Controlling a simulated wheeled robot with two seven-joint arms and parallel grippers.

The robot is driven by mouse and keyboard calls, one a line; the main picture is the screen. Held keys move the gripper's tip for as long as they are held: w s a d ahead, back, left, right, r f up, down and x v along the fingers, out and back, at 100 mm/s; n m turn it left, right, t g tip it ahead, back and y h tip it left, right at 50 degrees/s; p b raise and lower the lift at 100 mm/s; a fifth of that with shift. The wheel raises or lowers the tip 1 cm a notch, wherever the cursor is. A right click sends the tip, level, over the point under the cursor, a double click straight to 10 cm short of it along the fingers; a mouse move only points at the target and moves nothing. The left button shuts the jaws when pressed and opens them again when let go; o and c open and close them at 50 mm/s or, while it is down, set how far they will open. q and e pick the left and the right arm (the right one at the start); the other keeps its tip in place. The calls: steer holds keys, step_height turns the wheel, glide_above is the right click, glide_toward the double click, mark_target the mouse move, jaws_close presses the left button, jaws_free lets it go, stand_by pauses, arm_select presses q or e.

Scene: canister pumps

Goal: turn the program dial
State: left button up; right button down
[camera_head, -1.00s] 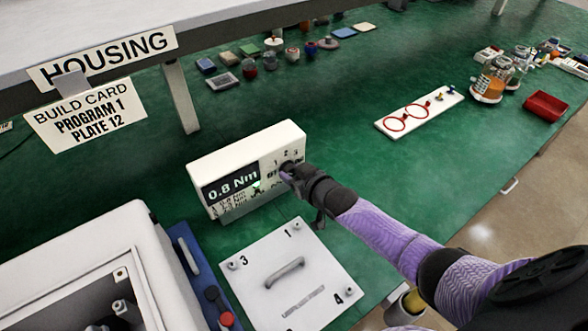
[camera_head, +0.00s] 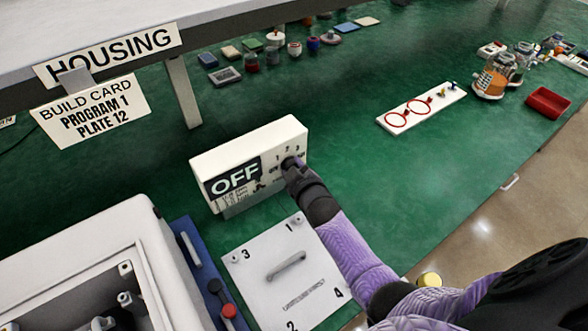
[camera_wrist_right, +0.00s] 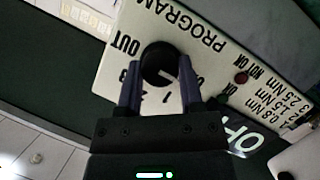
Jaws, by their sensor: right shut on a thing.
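The white controller box (camera_head: 250,150) stands on the green bench, and its dark screen (camera_head: 237,180) reads OFF. Its black program dial (camera_wrist_right: 158,62) is on the front face, with PROGRAM, OUT and number marks around it in the right wrist view. A light pointer line on the dial points to the lower right there. My right gripper (camera_head: 292,168) is at the dial in the head view. In the right wrist view its two fingers (camera_wrist_right: 158,78) are shut on opposite sides of the dial. The build card (camera_head: 93,112) reads PROGRAM 1, PLATE 12. My left gripper is out of view.
A white numbered plate (camera_head: 262,290) with a grey handle lies in front of the box. An open white housing (camera_head: 90,260) and a blue tray (camera_head: 183,232) stand at lower left. A shelf (camera_head: 230,20) overhangs the back left.

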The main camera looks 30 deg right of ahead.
stand_by(0.5)
steer(key=shift+c, duration=1.6)
jaws_free()
steer(key=shift+o, duration=0.4)
steer(key=p+v, duration=0.4)
steer(key=v, duration=0.6)
